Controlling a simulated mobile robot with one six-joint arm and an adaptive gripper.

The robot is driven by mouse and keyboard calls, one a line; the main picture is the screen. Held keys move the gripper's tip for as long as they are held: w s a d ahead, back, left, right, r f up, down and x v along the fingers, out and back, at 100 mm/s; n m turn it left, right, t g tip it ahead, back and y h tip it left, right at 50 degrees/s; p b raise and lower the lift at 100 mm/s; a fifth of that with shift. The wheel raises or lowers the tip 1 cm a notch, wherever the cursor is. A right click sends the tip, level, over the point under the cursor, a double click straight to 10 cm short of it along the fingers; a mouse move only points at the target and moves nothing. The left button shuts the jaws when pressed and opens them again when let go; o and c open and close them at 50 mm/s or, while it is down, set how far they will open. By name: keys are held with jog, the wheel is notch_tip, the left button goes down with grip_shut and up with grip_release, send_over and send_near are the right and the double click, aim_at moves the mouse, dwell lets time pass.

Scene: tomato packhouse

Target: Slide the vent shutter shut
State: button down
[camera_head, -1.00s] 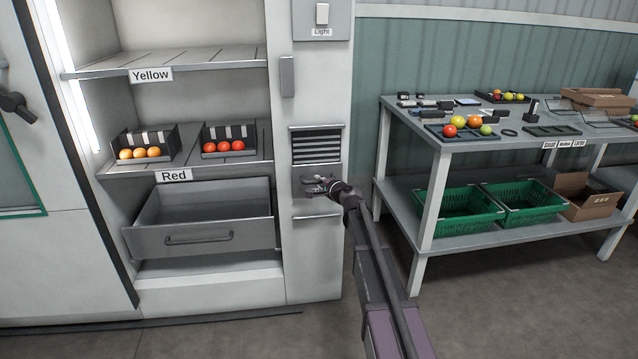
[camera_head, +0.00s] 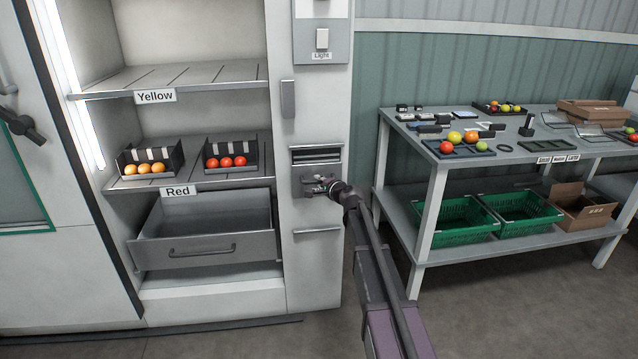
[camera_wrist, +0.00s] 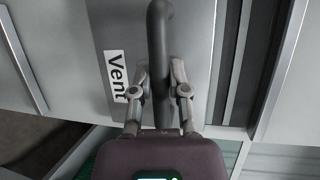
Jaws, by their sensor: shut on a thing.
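The vent shutter (camera_head: 305,173) is a grey plate on the white cabinet post, below the light switch. Most of the slatted vent opening (camera_head: 316,154) is covered; a narrow strip of dark slats shows above the plate. In the wrist view the shutter (camera_wrist: 190,25) carries a "Vent" label (camera_wrist: 117,75) and a dark bar handle (camera_wrist: 158,45). My gripper (camera_head: 322,186) is at the shutter's front, and in the wrist view my gripper (camera_wrist: 160,95) has its two fingers closed on either side of the handle. The handle's lower end is hidden by my gripper.
An open drawer (camera_head: 205,248) juts out left of the post, below shelves of tomatoes (camera_head: 226,161). A lower rail (camera_head: 317,231) crosses the post. A workbench (camera_head: 440,165) with green crates (camera_head: 455,219) stands to the right. Floor shows between cabinet and bench.

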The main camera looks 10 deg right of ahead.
aim_at(319, 167)
jog(key=shift+w+r+p, duration=0.15)
jog(key=shift+r+p, duration=2.45)
jog(key=shift+r, duration=0.35)
jog(key=shift+w, duration=0.1)
jog(key=c, duration=1)
grip_release()
jog(key=o, duration=0.4)
jog(key=shift+r, duration=0.1)
jog(key=shift+s+f, duration=0.2)
